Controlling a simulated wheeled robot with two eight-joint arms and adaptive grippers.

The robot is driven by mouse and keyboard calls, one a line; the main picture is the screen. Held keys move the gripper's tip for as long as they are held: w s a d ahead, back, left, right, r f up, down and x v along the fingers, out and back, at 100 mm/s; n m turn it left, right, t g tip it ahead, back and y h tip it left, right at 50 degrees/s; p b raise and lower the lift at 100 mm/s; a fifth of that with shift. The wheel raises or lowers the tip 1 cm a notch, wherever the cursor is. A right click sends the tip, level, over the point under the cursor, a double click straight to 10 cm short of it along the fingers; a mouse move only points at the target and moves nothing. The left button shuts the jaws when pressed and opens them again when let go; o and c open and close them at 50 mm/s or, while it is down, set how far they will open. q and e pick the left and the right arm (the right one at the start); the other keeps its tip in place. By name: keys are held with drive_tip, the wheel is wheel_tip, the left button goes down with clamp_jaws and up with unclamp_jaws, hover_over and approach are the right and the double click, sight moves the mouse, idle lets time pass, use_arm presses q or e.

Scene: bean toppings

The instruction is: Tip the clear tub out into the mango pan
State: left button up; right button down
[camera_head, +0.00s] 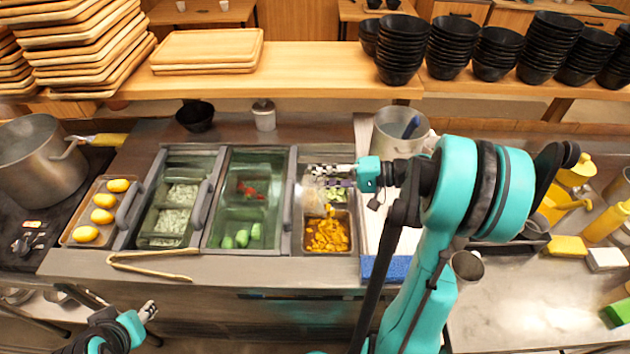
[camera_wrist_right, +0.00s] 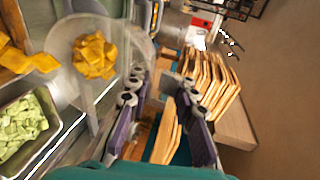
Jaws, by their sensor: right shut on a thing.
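My right gripper (camera_head: 328,178) is shut on the clear tub (camera_head: 311,196) and holds it above the mango pan (camera_head: 348,252). The right wrist view shows the clear tub (camera_wrist_right: 62,42) tilted, with orange mango pieces (camera_wrist_right: 95,55) inside. The pan holds a heap of mango chunks (camera_head: 327,235). A bit of orange shows between tub and heap; I cannot tell if it is falling. The gripper fingers (camera_wrist_right: 158,95) show large in the wrist view. My left gripper (camera_head: 148,311) is low at the left, away from the pans; its opening is too small to judge.
Pans with pale cubes (camera_head: 175,205) and with red and green pieces (camera_head: 243,235) lie left of the mango pan. Tongs (camera_head: 150,262) rest on the counter's front edge. A metal pot (camera_head: 395,143) stands behind right. A shelf with bowls (camera_head: 405,50) runs along the back.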

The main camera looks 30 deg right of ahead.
drive_tip(key=d+y+b, duration=0.1)
drive_tip(key=b, duration=0.1)
drive_tip(key=s+d+t+y+b, duration=0.1)
drive_tip(key=b, duration=0.1)
drive_tip(key=s+d+t+y+b, duration=0.1)
drive_tip(key=b, duration=0.2)
drive_tip(key=shift+s+f, duration=0.15)
drive_tip(key=shift+f, duration=0.1)
idle(0.6)
drive_tip(key=shift+s+r, duration=0.1)
idle(1.0)
